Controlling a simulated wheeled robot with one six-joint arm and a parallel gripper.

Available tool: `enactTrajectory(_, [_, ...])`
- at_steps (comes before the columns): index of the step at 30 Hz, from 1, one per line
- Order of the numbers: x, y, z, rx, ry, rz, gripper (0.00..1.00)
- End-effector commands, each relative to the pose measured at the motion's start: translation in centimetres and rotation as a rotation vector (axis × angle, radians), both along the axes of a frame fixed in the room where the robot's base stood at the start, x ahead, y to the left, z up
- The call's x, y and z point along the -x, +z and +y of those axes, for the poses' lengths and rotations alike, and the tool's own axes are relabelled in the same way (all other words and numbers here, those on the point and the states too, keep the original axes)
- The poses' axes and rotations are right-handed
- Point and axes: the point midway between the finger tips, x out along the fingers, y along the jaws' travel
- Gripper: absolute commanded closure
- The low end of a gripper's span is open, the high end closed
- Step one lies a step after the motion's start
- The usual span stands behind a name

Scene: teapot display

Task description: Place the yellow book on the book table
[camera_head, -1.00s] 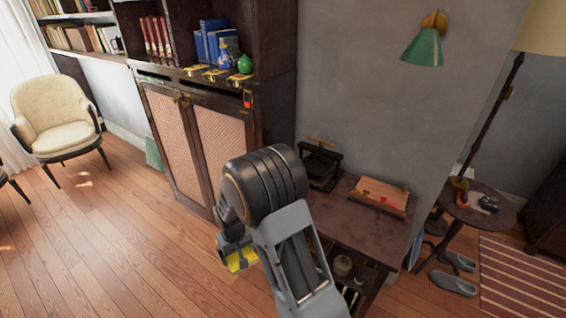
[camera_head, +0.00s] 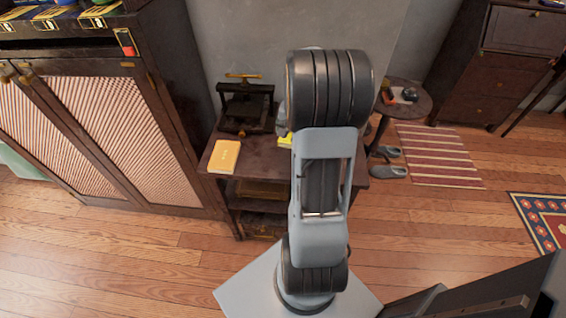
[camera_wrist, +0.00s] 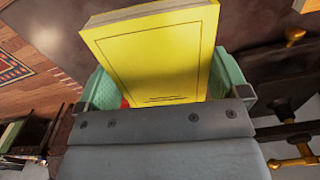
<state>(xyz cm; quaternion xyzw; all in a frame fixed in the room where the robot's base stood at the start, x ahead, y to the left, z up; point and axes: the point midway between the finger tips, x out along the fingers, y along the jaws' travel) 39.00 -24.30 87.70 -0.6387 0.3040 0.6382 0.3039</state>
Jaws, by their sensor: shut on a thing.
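The yellow book (camera_wrist: 160,50) is gripped between the green pads of my gripper (camera_wrist: 165,88) in the wrist view. Its cover faces the camera. In the head view only a small yellow piece of it (camera_head: 286,141) shows beside my arm, over or at the dark brown book table (camera_head: 262,160). My arm hides most of the gripper and the table's right part. I cannot tell whether the held book touches the tabletop.
An orange-yellow book (camera_head: 225,156) lies at the table's left front. A black book press (camera_head: 245,106) stands behind it. A dark cabinet (camera_head: 120,110) is on the left. A round side table (camera_head: 408,104) and slippers (camera_head: 390,171) are on the right.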

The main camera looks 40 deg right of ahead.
Motion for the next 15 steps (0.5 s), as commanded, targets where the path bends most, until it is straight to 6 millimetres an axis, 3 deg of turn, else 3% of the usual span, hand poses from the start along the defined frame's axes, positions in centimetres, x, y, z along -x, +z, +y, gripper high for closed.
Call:
enactTrajectory(1, [1.3, 0.2, -1.8, 0.002, -0.071, -0.003, 0.34])
enactTrajectory(3, [2.7, 0.8, -3.3, 0.002, -0.144, -0.003, 0.34])
enactTrajectory(7, [4.4, 1.6, -5.0, 0.001, -0.231, -0.001, 0.34])
enactTrajectory(11, [4.3, 1.5, -4.6, -0.001, -0.263, 0.001, 0.34])
enactTrajectory(15, [2.4, 0.2, -2.2, -0.002, -0.263, 0.003, 0.34])
